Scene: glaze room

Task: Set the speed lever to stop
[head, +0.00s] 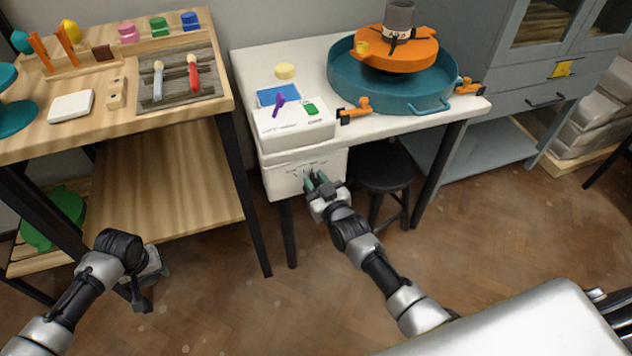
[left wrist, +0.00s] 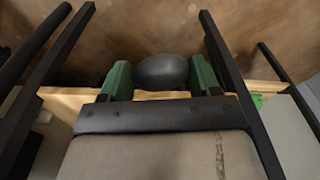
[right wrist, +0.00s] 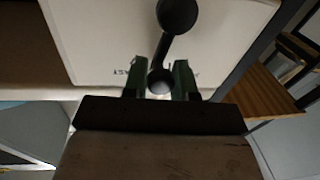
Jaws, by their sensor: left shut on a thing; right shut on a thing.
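The speed lever (right wrist: 168,48), dark with rounded ends, is on the front of a white box (head: 283,186) under the front left of the white table. My right gripper (head: 317,182) is at that front face, and its green fingers (right wrist: 160,80) are shut on the lever's lower ball end. Small dark lettering shows beside the fingers, partly covered and too small to read. In the head view the gripper hides most of the lever. My left gripper (head: 155,268) hangs low beside the wooden bench, its fingers (left wrist: 162,80) shut on a dark grey rounded thing (left wrist: 162,70).
The white table (head: 310,67) carries a teal basin (head: 345,82) with an orange wheel head and orange clamps. A black stool (head: 385,165) stands under it, right of the box. The wooden bench (head: 125,130) is at left. Brown floor (head: 230,310) is open in front.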

